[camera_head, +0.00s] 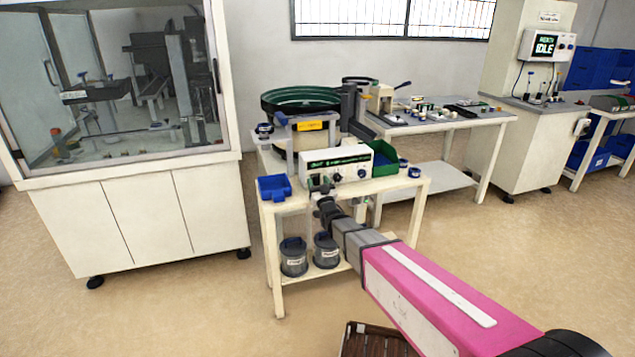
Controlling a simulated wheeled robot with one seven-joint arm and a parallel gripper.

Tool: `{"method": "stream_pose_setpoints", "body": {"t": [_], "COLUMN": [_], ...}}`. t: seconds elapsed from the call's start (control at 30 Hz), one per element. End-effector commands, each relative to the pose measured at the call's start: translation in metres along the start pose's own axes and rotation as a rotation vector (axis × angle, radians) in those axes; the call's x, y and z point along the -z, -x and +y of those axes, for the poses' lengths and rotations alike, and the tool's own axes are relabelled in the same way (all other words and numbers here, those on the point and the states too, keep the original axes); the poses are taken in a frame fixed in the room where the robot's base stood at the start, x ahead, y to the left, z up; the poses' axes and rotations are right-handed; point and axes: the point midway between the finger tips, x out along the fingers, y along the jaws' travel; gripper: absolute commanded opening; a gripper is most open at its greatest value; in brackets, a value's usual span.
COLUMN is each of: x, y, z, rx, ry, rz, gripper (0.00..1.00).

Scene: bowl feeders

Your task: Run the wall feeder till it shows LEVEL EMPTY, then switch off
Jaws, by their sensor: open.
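A bowl feeder with a large dark green bowl (300,99) stands on a cream table, a yellow label on its base. A white control box (337,165) with a small green display and several knobs sits at the table's front. Its display text is too small to read. My gripper (322,203) is open, close in front of and just below this box; its fingers are small and contact cannot be made out.
A blue bin (273,188) and a green bin (394,163) flank the control box. Two lidded pots (293,257) stand on the lower shelf. A glazed cabinet (150,205) is left; a panel reading IDLE (546,45) is back right. Open floor lies right.

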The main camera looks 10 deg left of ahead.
Motion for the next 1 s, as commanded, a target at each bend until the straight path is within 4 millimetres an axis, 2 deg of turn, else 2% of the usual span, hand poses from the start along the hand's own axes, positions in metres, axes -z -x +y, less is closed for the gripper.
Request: {"method": "stream_pose_setpoints", "body": {"t": [0.3,0.5,0.7,1.0], "x": [0.002,0.002,0.000,0.000], "y": [0.060,0.088,0.099,0.099], "z": [0.000,0.000,0.000,0.000], "rx": [0.000,0.000,0.000,0.000], "ry": [0.000,0.001,0.000,0.000], "rz": [-0.002,-0.001,0.000,0.000], "gripper": [0.57,0.57,0.57,0.57]}}
